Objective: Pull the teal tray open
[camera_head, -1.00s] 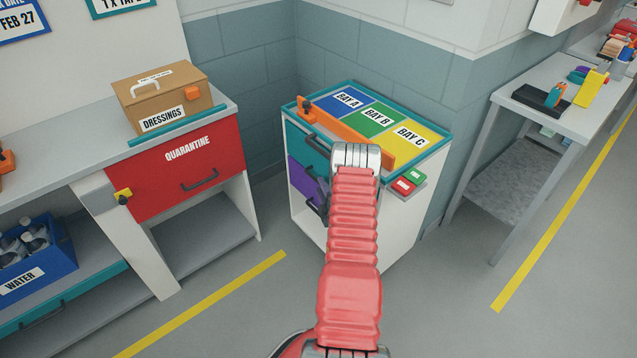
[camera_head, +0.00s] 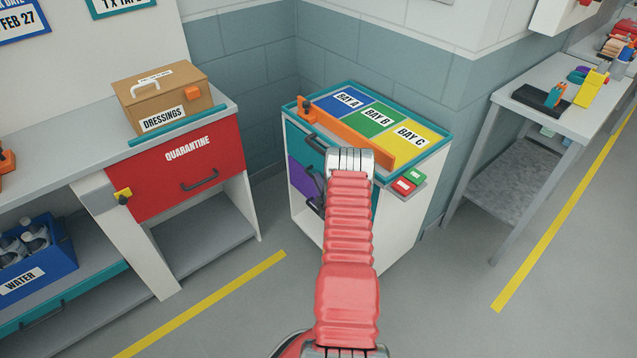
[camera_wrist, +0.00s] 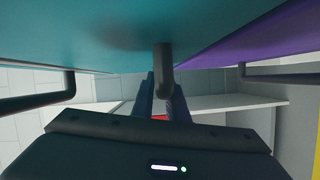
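A cabinet (camera_head: 400,232) stands in the corner. Its front has a teal tray (camera_head: 300,146) at the upper left with a dark handle, and a purple front (camera_head: 303,178) below it. A teal strip shows right of my arm. My gripper (camera_wrist: 162,104) is at this front, mostly hidden behind my arm in the head view. In the wrist view, a dark handle (camera_wrist: 163,65) on a teal face (camera_wrist: 110,35) lines up between its two fingertips. A purple face (camera_wrist: 270,35) is to the right. I cannot tell whether the fingers touch the handle.
The red quarantine drawer (camera_head: 165,180) and bench stand at left. A blue water crate (camera_head: 35,260) sits below on a teal-fronted shelf. An orange bar (camera_head: 345,132) lies on the cabinet top. A grey table (camera_head: 540,125) stands at right. The floor in front is clear.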

